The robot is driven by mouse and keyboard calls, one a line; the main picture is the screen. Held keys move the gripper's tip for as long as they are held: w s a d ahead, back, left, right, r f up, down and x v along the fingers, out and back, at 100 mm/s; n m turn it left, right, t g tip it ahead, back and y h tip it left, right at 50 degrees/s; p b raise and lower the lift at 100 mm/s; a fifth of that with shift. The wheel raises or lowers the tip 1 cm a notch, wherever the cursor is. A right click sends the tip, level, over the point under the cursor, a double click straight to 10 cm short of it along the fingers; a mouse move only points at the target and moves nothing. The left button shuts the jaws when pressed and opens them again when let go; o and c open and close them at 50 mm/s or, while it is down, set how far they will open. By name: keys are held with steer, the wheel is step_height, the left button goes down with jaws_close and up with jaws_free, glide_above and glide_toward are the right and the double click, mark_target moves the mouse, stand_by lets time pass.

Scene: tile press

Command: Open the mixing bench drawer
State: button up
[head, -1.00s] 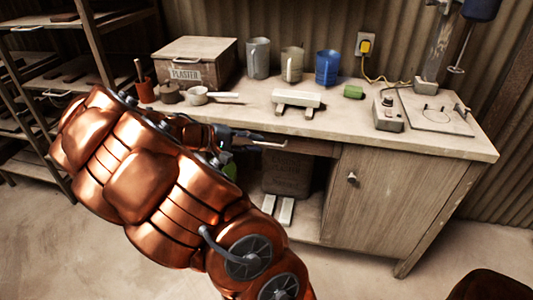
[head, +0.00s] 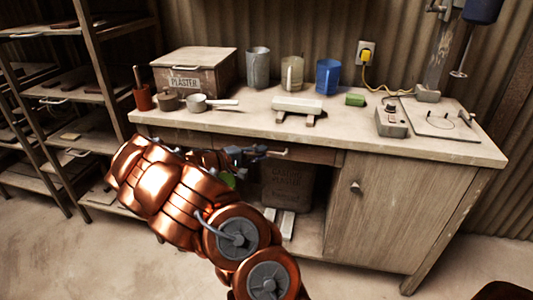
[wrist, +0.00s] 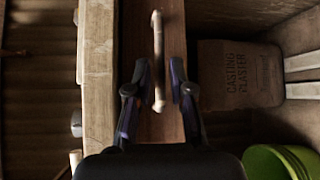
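The mixing bench (head: 400,150) has a brown drawer front (head: 318,155) under its top. The drawer looks closed, though my arm hides its left part in the head view. A pale bar handle (wrist: 158,45) shows on the drawer front (wrist: 172,25) in the wrist view. My gripper (wrist: 159,75) is open, one finger on each side of the handle's near end, with a visible gap to each finger. In the head view my gripper (head: 262,152) is at the drawer's height, in front of it.
On the bench top stand a plaster box (head: 190,72), a blue jug (head: 327,77), a pale block on feet (head: 298,105) and a small pot (head: 196,103). Below are a casting plaster sack (wrist: 238,75) and a green bucket (wrist: 270,160). A cupboard door (head: 365,205) is at right. Shelves (head: 95,100) stand left.

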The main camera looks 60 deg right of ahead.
steer(key=shift+x, duration=1.4)
jaws_close()
